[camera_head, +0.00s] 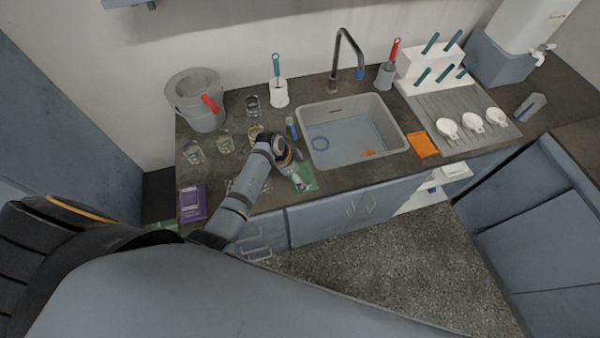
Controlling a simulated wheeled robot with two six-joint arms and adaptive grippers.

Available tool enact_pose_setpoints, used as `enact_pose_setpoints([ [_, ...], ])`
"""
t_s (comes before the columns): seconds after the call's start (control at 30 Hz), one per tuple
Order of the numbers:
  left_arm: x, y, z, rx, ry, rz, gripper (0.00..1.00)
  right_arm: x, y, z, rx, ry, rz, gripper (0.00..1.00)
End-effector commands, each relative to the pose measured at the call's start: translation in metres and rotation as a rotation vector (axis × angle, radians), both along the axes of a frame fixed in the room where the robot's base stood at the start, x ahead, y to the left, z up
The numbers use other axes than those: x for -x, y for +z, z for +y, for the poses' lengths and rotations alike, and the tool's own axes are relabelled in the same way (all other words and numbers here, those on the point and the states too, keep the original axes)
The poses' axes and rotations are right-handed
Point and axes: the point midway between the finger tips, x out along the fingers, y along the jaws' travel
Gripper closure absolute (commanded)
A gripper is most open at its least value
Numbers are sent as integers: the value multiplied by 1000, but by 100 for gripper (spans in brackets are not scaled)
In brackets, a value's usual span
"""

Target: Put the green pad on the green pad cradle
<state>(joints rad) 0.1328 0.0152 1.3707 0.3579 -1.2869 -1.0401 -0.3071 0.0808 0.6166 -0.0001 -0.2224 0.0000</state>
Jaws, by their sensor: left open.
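A flat green piece (309,181) lies near the front edge of the counter, left of the sink; it looks like the green pad, but I cannot tell whether it is the pad or its cradle. My left gripper (298,184) is open and right over it, pointing down and covering part of it. I cannot tell whether the fingers touch it. Another small green patch (163,226) shows at the far left, partly behind my arm. I cannot make out a separate green pad cradle. My right gripper is not in view.
The sink (398,113) is right of my left gripper, with an orange cloth (422,144) beyond. A blue-capped bottle (291,128) is behind the gripper.

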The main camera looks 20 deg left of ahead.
Motion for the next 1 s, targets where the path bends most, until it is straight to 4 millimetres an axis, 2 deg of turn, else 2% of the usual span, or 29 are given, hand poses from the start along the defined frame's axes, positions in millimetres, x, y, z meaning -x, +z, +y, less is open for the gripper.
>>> enact_pose_setpoints([
  [0.13, 0, 1, 0, 0, 0, 0, 3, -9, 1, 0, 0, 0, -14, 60],
  [0.27, 1, 10, 3, -1, 1, -3, 3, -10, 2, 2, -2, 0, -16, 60],
  [0.6, 18, 82, 29, -3, 0, -4, 3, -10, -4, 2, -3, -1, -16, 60],
  [0.7, 22, 98, 35, -3, 0, -2, 3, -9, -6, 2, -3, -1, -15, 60],
  [0.83, 25, 111, 38, -1, -1, -1, 3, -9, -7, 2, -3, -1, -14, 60],
  [1.0, 26, 115, 39, 1, 1, 1, 3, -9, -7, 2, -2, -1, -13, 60],
])
